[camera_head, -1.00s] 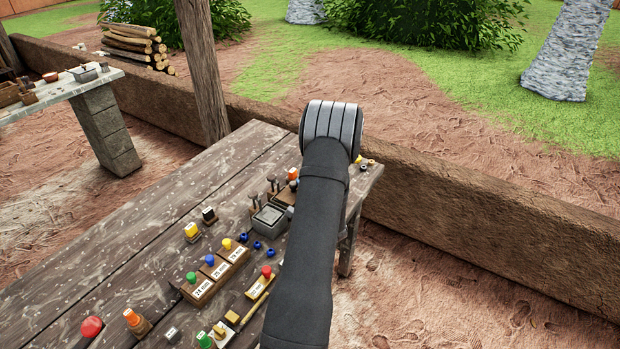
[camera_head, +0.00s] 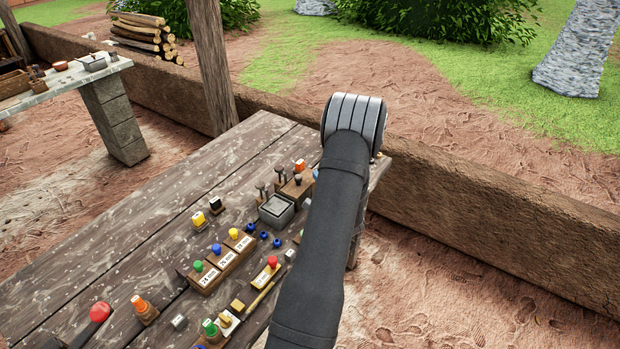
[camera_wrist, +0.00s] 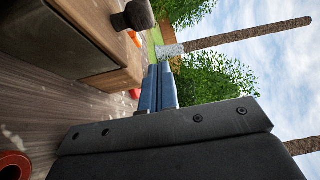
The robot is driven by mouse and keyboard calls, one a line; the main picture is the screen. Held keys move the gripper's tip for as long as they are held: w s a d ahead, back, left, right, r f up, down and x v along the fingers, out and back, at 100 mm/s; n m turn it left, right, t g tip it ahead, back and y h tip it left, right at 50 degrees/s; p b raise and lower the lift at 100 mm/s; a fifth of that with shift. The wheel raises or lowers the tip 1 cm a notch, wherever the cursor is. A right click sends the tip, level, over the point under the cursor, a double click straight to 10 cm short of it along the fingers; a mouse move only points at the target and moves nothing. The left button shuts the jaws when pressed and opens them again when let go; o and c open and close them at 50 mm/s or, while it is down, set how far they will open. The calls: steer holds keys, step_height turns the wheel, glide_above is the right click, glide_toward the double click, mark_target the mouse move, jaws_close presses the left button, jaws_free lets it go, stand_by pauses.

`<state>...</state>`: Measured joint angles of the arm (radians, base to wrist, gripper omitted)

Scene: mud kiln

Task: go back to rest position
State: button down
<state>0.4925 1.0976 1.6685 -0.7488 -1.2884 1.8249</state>
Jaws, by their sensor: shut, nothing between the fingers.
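My gripper (camera_wrist: 158,88) shows in the wrist view with its two blue-grey fingers together and nothing between them. It points out past a wooden block and the worktable, towards bushes and sky. In the head view my dark arm crosses the right part of the wooden worktable (camera_head: 120,235), and the gripper itself is hidden behind it.
On the table lie labelled blocks with coloured knobs (camera_head: 222,262), a grey square box (camera_head: 276,210), blue beads (camera_head: 264,236) and a red-ended tool (camera_head: 99,312). A wooden post (camera_head: 211,70) and low mud wall (camera_head: 480,220) stand behind. The table's left part is mostly clear.

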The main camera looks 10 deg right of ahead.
mark_target(306, 186)
steer(key=v, duration=0.8)
steer(key=shift+w, duration=0.1)
steer(key=x, duration=0.9)
steer(key=shift+w+a, duration=0.15)
steer(key=shift+w, duration=0.2)
steer(key=a, duration=0.1)
steer(key=s+a, duration=0.1)
steer(key=shift+s+a, duration=0.2)
steer(key=shift+a, duration=0.15)
steer(key=shift+s+a, duration=0.3)
steer(key=shift+a, duration=0.05)
steer(key=shift+d, duration=0.1)
